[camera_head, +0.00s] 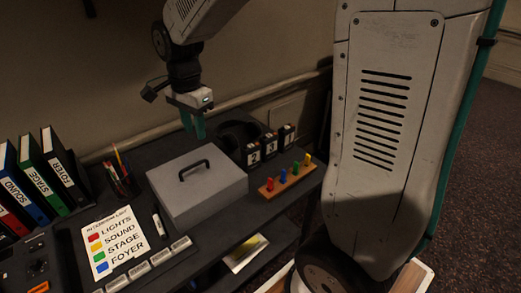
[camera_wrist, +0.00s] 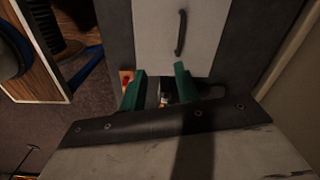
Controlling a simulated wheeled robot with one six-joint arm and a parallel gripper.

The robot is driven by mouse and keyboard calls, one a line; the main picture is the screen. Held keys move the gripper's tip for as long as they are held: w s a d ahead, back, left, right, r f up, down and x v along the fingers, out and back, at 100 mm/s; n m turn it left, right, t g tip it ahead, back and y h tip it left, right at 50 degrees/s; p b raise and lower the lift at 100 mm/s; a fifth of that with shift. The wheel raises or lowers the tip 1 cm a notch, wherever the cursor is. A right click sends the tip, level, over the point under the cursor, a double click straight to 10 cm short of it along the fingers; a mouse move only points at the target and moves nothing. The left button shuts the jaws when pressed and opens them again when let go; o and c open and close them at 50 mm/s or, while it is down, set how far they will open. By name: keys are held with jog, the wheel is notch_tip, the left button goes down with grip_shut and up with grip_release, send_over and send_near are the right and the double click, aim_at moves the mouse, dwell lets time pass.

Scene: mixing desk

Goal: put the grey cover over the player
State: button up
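The grey cover (camera_head: 200,200) is a box-shaped lid with a black arched handle (camera_head: 194,169) on top. It sits level on the dark desk, and it also shows at the top of the wrist view (camera_wrist: 200,50). My gripper (camera_head: 193,128) has green fingers pointing down, above and behind the cover, clear of the handle. In the wrist view the fingers (camera_wrist: 160,72) are apart with nothing held between them. I see no player; whether it is under the cover I cannot tell.
Black headphones (camera_head: 236,135) and numbered black-and-white boxes (camera_head: 271,143) stand behind the cover. A wooden strip with coloured pegs (camera_head: 287,179) is at its right. A pen cup (camera_head: 122,181), a marker (camera_head: 158,225) and a colour-label sheet (camera_head: 115,243) are left. Several binders (camera_head: 38,175) stand further left.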

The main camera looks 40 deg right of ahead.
jog(key=s+d+r+n, duration=0.1)
jog(key=s+r+n, duration=0.2)
jog(key=s+n, duration=0.4)
jog(key=s+d+r+n+t, duration=0.1)
jog(key=s+n, duration=0.7)
jog(key=s, duration=1)
jog(key=shift+s+d+r, duration=0.15)
jog(key=shift+d+r, duration=0.15)
jog(key=shift+r, duration=0.6)
